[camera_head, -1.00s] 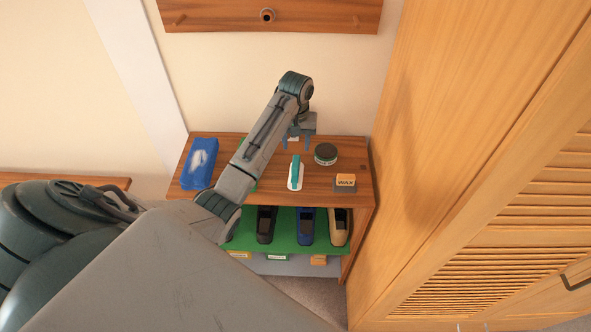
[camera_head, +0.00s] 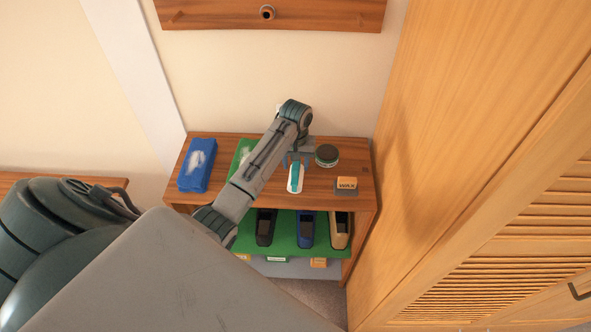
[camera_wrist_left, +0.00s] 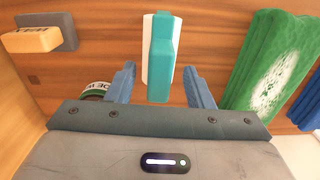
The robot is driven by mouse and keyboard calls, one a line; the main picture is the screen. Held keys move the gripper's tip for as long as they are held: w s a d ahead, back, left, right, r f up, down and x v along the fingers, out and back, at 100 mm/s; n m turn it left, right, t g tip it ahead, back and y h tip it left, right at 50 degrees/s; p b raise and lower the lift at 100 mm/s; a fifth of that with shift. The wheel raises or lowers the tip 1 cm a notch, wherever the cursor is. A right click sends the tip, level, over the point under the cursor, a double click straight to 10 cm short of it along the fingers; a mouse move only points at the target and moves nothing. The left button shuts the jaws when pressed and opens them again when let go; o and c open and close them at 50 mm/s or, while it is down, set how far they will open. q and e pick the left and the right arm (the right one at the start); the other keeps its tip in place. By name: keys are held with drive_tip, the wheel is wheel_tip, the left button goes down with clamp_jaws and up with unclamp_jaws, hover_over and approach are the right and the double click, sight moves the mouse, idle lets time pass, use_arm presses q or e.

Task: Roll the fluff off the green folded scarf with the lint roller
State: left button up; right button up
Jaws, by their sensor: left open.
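The lint roller, a white and teal thing (camera_head: 295,180), lies on the wooden bench top. In the left wrist view its teal handle (camera_wrist_left: 160,70) points towards my gripper and lies between the lines of the fingers. The green folded scarf (camera_head: 240,158) lies left of it, partly hidden behind my forearm. In the left wrist view the scarf (camera_wrist_left: 252,60) shows at the right with a white patch of fluff (camera_wrist_left: 272,92). My left gripper (camera_head: 296,157) is open at the handle end, with a finger on either side (camera_wrist_left: 160,84). Contact cannot be told. My right gripper is not in view.
A blue folded cloth (camera_head: 197,178) with white fluff lies at the bench's left end. A round dark tin (camera_head: 327,155) and a wax block (camera_head: 346,184) stand right of the roller. Several shoes (camera_head: 306,228) are on the green shelf below. A tall wooden cupboard (camera_head: 440,120) bounds the right.

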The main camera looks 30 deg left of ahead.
use_arm(q)
drive_tip(key=shift+s+d+r, duration=0.1)
clamp_jaws()
drive_tip(key=shift+r+p, duration=0.7)
drive_tip(key=shift+r, duration=2.3)
drive_tip(key=shift+f, duration=0.1)
